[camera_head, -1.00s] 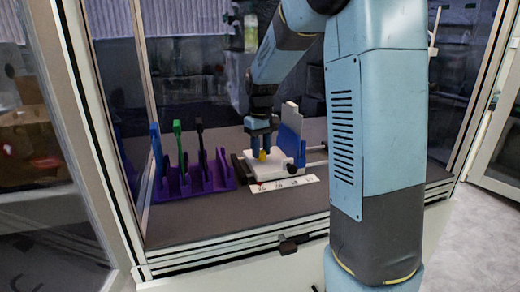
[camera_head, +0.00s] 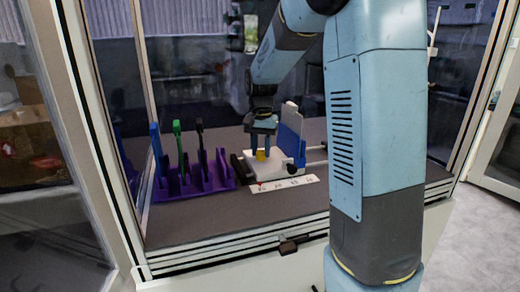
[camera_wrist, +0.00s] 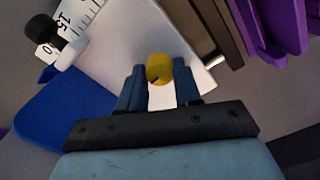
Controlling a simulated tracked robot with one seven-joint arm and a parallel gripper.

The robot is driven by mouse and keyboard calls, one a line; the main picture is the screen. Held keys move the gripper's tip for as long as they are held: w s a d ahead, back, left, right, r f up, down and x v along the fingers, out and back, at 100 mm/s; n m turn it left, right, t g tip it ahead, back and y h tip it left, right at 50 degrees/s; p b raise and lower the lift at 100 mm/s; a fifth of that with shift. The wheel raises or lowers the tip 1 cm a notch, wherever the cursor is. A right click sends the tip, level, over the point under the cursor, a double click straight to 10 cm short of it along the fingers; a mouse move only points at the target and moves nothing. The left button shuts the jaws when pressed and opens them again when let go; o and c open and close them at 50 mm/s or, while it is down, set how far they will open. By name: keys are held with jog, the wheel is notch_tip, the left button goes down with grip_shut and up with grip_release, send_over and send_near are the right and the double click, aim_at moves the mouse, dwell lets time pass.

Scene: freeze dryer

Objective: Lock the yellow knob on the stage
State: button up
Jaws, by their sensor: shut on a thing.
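The yellow knob (camera_head: 261,156) is a small round piece on the white stage (camera_head: 262,171) inside the cabinet. In the wrist view the knob (camera_wrist: 159,68) sits between the fingertips, with a dark mark on its lower edge. My gripper (camera_head: 263,146) reaches down over the stage. In the wrist view my gripper (camera_wrist: 160,79) has its blue fingers on both sides of the knob and is shut on it. The fingers hide part of the knob's sides. A blue plate (camera_head: 291,135) stands upright at the stage's right side.
A purple rack (camera_head: 196,182) with several upright tools stands left of the stage. A white strip with markings (camera_head: 284,184) lies in front of it. A black knob (camera_wrist: 41,28) shows at the upper left of the wrist view. The cabinet's front floor is clear.

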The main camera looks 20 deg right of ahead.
aim_at(261, 152)
jog(key=shift+m, duration=0.5)
jog(key=o, duration=1)
jog(key=shift+o, duration=0.2)
notch_tip(261, 152, up, 14)
jog(key=shift+f, duration=0.1)
dwell(0.3)
jog(key=s+f+n+t, duration=0.2)
jog(key=s+n, duration=0.1)
jog(key=s, duration=1.1)
jog(key=s+f+n+t, duration=0.2)
jog(key=s+n+t, duration=0.1)
jog(key=s, duration=1.1)
jog(key=shift+s+a+f+n+t, duration=0.2)
jog(key=shift+n+t, duration=0.1)
jog(key=shift+n, duration=0.2)
